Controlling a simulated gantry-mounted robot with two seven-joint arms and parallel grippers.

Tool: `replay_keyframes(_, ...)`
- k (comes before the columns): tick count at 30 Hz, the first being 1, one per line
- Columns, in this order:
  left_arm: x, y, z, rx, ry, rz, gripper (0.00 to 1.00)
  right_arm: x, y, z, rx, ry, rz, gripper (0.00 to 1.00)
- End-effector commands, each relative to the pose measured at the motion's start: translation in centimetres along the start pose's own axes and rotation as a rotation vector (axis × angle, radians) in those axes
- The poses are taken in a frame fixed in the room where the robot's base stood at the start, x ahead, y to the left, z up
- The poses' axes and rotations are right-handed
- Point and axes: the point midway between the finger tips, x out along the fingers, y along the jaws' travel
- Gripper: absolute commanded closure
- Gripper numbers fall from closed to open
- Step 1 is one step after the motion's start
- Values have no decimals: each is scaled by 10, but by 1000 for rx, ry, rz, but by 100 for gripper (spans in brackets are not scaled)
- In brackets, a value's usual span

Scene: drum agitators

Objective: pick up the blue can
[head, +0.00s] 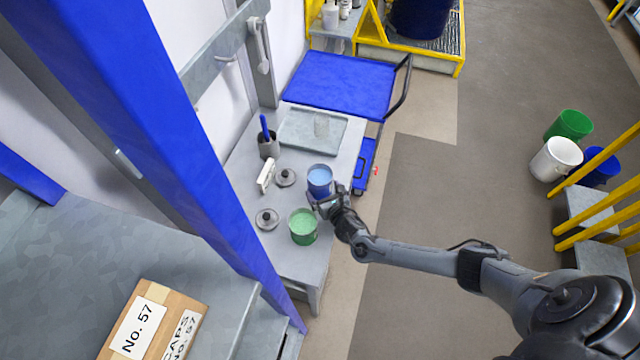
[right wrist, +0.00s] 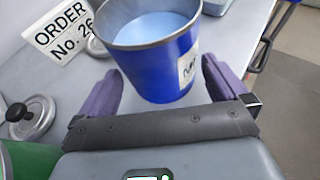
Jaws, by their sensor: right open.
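The blue can (head: 319,183) stands upright on the grey table (head: 246,211), with light blue contents showing at its open top. My right gripper (head: 318,201) is at the near side of the can. In the right wrist view the blue can (right wrist: 165,65) stands between the two purple fingers of my right gripper (right wrist: 163,90). The fingers are open, one on each side of it. I cannot tell whether either finger touches it. My left gripper is not in view.
A green can (head: 302,227) stands close beside the blue can. Two lids (head: 267,219) (head: 285,177), a white order sign (head: 266,176), a holder with a blue-handled tool (head: 268,145) and a grey tray (head: 312,132) share the table. A blue post (head: 150,140) rises at left.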

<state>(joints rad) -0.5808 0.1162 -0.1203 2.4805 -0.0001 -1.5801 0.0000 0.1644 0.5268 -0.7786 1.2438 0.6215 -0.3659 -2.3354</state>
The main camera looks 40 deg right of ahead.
Motion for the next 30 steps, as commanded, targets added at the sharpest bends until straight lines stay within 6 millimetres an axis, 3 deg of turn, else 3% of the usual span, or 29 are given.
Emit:
replay_keyframes(7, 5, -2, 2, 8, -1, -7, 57, 28, 0, 0, 3, -1, -1, 0)
replay_keyframes(17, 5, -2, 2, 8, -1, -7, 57, 31, 0, 0, 2, 0, 0, 0)
replay_keyframes(27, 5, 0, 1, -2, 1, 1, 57, 31, 0, 0, 1, 0, 0, 52)
replay_keyframes(30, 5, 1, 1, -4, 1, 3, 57, 31, 0, 2, 3, -3, 0, 56)
